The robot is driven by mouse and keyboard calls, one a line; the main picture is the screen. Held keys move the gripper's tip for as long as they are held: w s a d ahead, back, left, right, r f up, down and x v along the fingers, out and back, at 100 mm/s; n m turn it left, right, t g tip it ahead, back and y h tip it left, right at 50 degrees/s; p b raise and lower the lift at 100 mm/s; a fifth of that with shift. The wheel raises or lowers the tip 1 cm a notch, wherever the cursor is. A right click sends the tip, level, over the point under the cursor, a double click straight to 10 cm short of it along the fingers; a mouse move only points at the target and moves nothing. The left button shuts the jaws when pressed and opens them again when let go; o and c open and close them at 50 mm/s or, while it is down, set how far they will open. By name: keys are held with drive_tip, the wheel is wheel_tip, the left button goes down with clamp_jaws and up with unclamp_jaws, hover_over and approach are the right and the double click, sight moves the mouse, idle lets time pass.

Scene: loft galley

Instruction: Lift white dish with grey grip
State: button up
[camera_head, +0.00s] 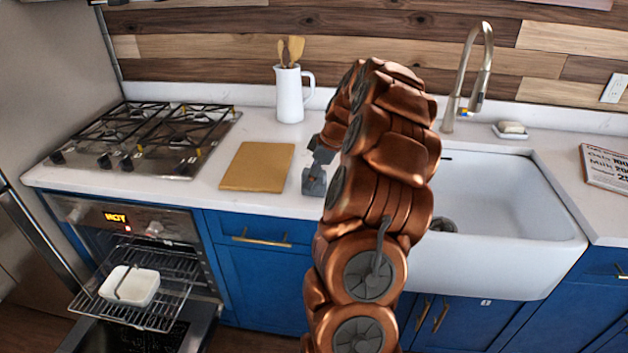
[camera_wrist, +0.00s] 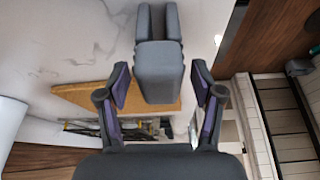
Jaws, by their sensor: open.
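The white dish (camera_head: 145,287) with a dark grey grip across it sits on the pulled-out oven rack at the lower left of the head view. I cannot make it out in the wrist view. My gripper (camera_head: 317,172) is above the counter, right of the cutting board, well up and to the right of the dish and apart from it. In the wrist view my gripper (camera_wrist: 160,72) shows its two fingers spread. A grey blocky shape (camera_wrist: 158,75) appears between them; I cannot tell what it is.
The oven door hangs open below the rack (camera_head: 172,318). A wooden cutting board (camera_head: 257,166), a white pitcher (camera_head: 290,95) with utensils and a gas hob (camera_head: 150,137) are on the counter. A white sink (camera_head: 505,200) is at right. My arm hides part of the counter.

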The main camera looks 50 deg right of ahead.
drive_tip(key=c, duration=1.2)
drive_tip(key=shift+c, duration=0.2)
drive_tip(key=shift+r+b, duration=0.7)
drive_tip(key=shift+r, duration=1)
drive_tip(key=shift+s+a+r, duration=0.1)
drive_tip(key=shift+s, duration=0.05)
drive_tip(key=shift+s+a+b, duration=0.5)
drive_tip(key=shift+s+a, duration=0.2)
drive_tip(key=shift+s, duration=0.1)
drive_tip(key=s+a+r+b, duration=0.1)
drive_tip(key=s+a+b, duration=0.2)
drive_tip(key=s+a, duration=0.5)
drive_tip(key=shift+s+a+r+b, duration=0.3)
drive_tip(key=shift+s+b, duration=0.1)
drive_tip(key=shift+s, duration=0.8)
